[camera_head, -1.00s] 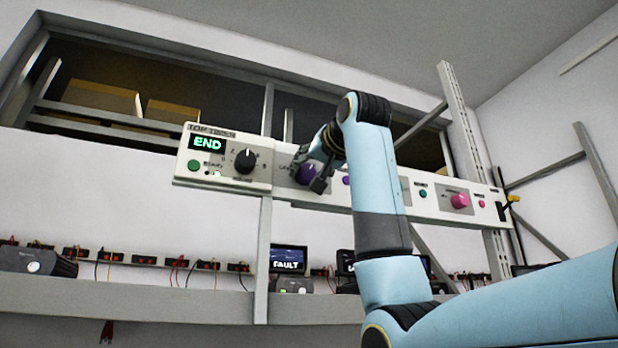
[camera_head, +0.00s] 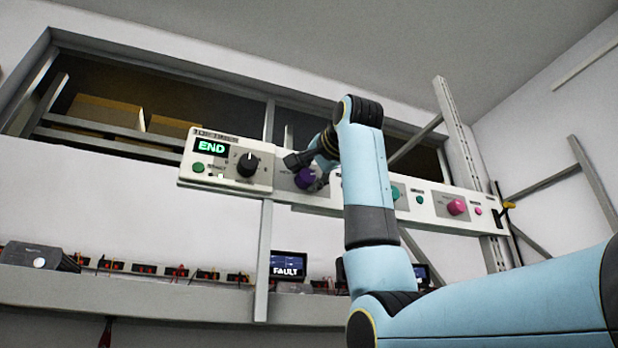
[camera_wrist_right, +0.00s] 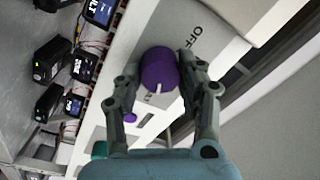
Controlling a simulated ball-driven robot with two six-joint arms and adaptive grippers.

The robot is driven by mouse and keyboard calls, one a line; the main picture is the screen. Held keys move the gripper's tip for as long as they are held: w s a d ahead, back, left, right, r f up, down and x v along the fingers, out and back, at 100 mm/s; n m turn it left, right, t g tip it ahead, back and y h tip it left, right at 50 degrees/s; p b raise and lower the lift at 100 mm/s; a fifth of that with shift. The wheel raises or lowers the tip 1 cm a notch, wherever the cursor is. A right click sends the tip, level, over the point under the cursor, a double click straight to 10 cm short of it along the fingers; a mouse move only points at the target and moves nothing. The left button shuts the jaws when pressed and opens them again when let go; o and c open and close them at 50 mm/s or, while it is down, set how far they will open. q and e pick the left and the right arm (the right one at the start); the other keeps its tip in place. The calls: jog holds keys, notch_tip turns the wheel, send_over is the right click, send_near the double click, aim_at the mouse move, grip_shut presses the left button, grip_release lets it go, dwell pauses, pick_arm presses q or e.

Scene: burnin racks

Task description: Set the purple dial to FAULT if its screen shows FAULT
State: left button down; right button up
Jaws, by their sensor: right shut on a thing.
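The purple dial (camera_head: 305,178) sits on the long white control panel (camera_head: 420,207), partly hidden by my right gripper in the head view. My right gripper (camera_head: 308,170) is at the dial. In the right wrist view, the two fingers of the right gripper (camera_wrist_right: 160,82) are on either side of the purple dial (camera_wrist_right: 158,68), shut on it. The dial's white pointer mark faces down in that view, and "OFF" is printed on the panel above right. A screen reading FAULT (camera_head: 288,265) stands on the shelf below the panel. My left gripper is out of view.
A black dial (camera_head: 247,163) and a green END display (camera_head: 212,148) are at the panel's left end. A pink dial (camera_head: 457,207) is to the right. Devices and cables line the shelf (camera_head: 180,297) below.

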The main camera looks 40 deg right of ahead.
dwell(0.4)
jog(key=o, duration=1.2)
jog(key=shift+c, duration=0.2)
jog(key=shift+s, duration=0.25)
jog(key=v, duration=1.1)
jog(key=shift+s, duration=0.3)
jog(key=shift+w+f, duration=0.1)
